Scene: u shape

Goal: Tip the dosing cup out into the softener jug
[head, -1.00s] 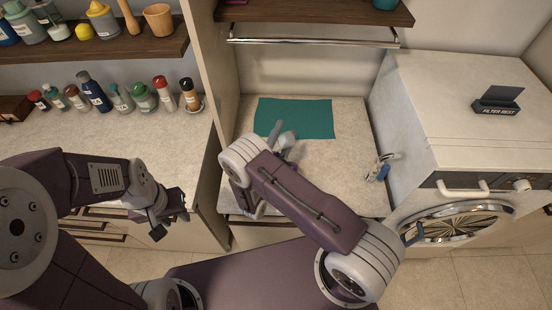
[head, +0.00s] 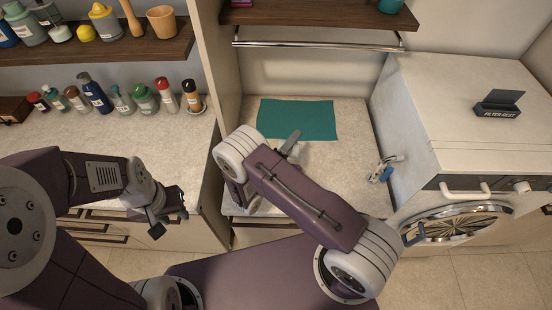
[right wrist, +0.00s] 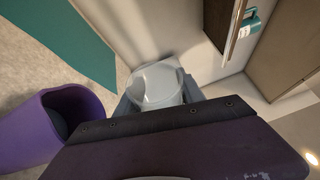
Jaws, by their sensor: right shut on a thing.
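The dosing cup (right wrist: 160,85), pale and translucent, shows in the right wrist view between the fingers of my right gripper (right wrist: 158,98), which is shut on it. Its contents cannot be made out. A purple open-mouthed vessel (right wrist: 40,128), which looks like the softener jug, is left of the cup in that view, apart from it. My left gripper (head: 171,212) is open and empty in front of the left counter.
A teal mat (head: 297,119) lies at the back of the middle counter (head: 345,160). Several bottles (head: 95,92) line the left counter. A shelf (head: 315,12) and rail (head: 315,43) overhang the back.

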